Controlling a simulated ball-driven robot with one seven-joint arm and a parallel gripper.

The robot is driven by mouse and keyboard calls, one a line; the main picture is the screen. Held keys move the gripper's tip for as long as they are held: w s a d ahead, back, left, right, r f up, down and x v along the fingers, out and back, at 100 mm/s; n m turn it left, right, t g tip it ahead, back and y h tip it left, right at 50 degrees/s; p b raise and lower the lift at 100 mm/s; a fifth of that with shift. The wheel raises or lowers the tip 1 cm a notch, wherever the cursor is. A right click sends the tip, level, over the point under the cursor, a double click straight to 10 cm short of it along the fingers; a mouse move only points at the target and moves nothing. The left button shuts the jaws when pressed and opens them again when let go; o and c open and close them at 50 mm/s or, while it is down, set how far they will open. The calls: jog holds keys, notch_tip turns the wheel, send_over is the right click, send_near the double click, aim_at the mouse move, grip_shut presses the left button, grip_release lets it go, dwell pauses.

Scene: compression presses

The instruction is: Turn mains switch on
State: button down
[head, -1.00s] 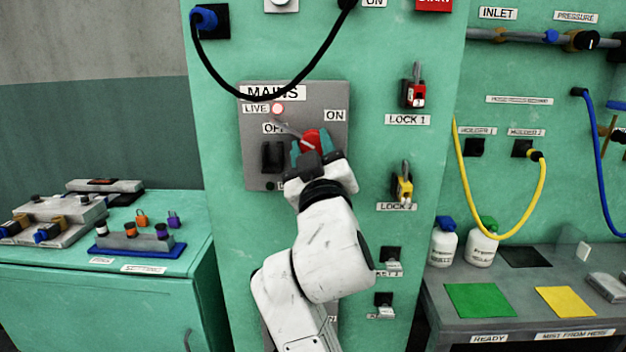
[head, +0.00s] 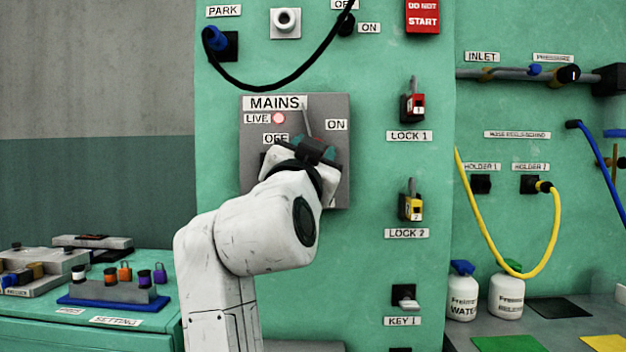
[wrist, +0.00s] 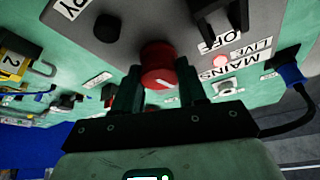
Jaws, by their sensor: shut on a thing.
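The grey MAINS panel (head: 337,185) is on the green cabinet, with OFF at left and ON at upper right. My gripper (head: 310,150) is at the panel's middle and hides most of the mains switch in the head view. In the wrist view, the red knob (wrist: 158,66) with a white line sits between the fingers of my gripper (wrist: 164,84), which is shut on it. The thin grey pointer (head: 306,120) points nearly straight up, between the OFF and ON labels. The LIVE lamp (head: 279,118) glows red.
A red padlock (head: 412,105) at LOCK 1 and a yellow padlock (head: 411,205) at LOCK 2 hang right of the panel. A black cable (head: 285,84) loops above it. A black block (wrist: 215,18) stands out near OFF in the wrist view.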

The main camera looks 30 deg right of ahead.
jog(key=shift+f+m+g+h+b, duration=0.15)
jog(key=shift+m+g+b, duration=0.25)
jog(key=shift+m, duration=0.45)
jog(key=shift+m+g+h+b, duration=0.15)
jog(key=shift+m+g+b, duration=0.25)
jog(key=shift+m, duration=0.45)
jog(key=c, duration=0.6)
grip_release()
jog(key=v, duration=1)
jog(key=shift+s+a, duration=0.15)
jog(key=shift+a, duration=0.2)
